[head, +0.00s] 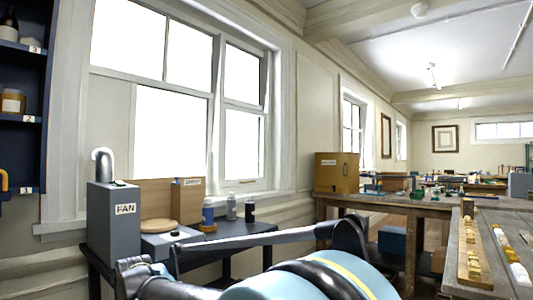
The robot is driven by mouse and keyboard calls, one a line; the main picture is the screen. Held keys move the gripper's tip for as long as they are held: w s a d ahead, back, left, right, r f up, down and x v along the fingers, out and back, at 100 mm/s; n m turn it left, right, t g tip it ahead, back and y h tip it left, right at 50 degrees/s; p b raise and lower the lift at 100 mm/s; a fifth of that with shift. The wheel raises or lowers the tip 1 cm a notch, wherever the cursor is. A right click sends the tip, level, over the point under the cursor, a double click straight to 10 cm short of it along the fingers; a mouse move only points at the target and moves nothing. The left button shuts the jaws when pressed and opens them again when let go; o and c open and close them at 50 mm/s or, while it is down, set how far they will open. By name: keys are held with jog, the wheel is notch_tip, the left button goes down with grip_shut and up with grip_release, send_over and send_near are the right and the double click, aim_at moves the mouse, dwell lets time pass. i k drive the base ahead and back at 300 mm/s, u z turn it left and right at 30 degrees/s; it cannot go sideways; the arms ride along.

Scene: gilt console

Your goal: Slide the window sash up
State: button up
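A white-framed window (214,95) fills the left half of the head view, with bright panes. Its narrower right section has an upper pane (242,74) and a lower sash (243,184). A rail (243,105) crosses between these two panes. The lower sash appears to sit down near the sill, and a small brownish mark, possibly a pull, shows on its bottom rail. My arm crosses the foreground below the window, apart from it in the picture. I cannot make out my gripper's fingers in this view.
A dark table below the window holds a grey box labelled FAN (113,220), a cardboard box (155,199), a round wooden disc (159,226) and several bottles. A blue shelf (22,110) stands at left. A workbench (400,205) with a brown cabinet (336,172) is at right.

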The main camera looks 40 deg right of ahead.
aim_at(244, 129)
jog(key=z, duration=1.45)
jog(key=i, duration=0.45)
jog(key=z, duration=0.5)
jog(key=i, duration=2.1)
jog(key=u, duration=0.5)
